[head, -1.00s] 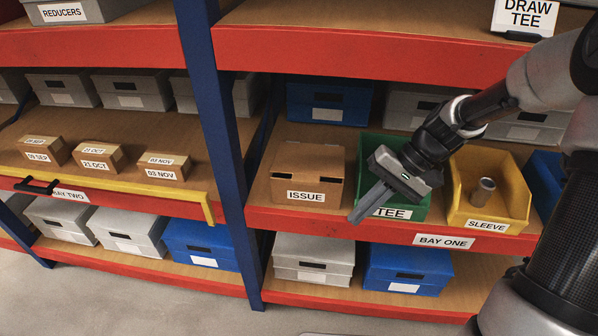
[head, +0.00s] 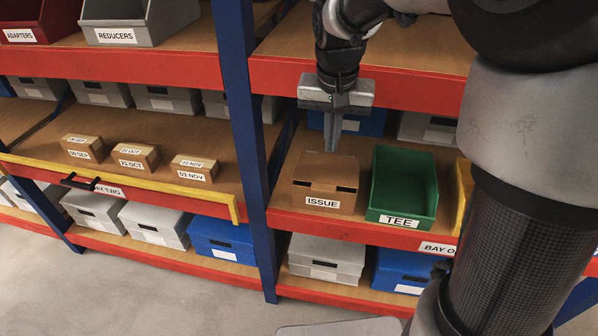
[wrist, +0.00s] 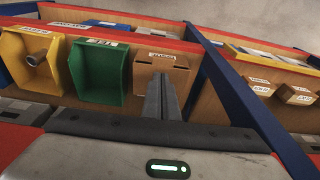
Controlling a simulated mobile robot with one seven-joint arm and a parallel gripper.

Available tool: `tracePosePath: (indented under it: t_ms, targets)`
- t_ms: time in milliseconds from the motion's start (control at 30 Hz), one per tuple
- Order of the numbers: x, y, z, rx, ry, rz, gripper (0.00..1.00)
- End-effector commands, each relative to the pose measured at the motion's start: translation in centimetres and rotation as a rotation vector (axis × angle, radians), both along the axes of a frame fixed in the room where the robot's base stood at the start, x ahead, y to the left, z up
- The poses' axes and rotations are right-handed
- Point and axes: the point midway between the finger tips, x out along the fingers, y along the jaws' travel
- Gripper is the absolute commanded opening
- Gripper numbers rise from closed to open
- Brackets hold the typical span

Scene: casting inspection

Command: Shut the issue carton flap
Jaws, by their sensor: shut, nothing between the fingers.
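The issue carton (head: 322,188) is a brown cardboard box with an ISSUE label on its front, on the bay one shelf. Its flap (head: 333,171) appears to lie down across the top, with two dark slots along the front edge. I cannot tell whether it is fully flush. My gripper (head: 332,149) is shut and empty, pointing down, with its fingertips just above the back of the carton top in the head view. In the wrist view, the fingers cover part of the carton (wrist: 145,82). I cannot tell whether they touch it.
A green TEE bin (head: 375,190) stands right of the carton, and a yellow bin (wrist: 22,82) lies beyond it. A blue upright (head: 240,100) is close on the left. The red-edged upper shelf (head: 285,78) is near my gripper. Small dated cartons (head: 135,155) sit in bay two.

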Motion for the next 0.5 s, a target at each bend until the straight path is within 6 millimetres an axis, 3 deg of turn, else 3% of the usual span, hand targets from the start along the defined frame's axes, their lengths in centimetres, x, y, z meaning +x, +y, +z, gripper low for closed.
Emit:
tracePosePath:
  t_ms: [33,167,367,500]
  targets:
    - [0.3,0.1,1.3,-0.008,-0.02,-0.006,0.0]
    - [0.6,0.0,1.6,-0.019,-0.039,-0.021,0.0]
    - [1.1,-0.2,-1.3,-0.019,-0.036,-0.021,0.0]
    - [1.8,-0.4,-4.3,-0.018,-0.034,-0.02,0.0]
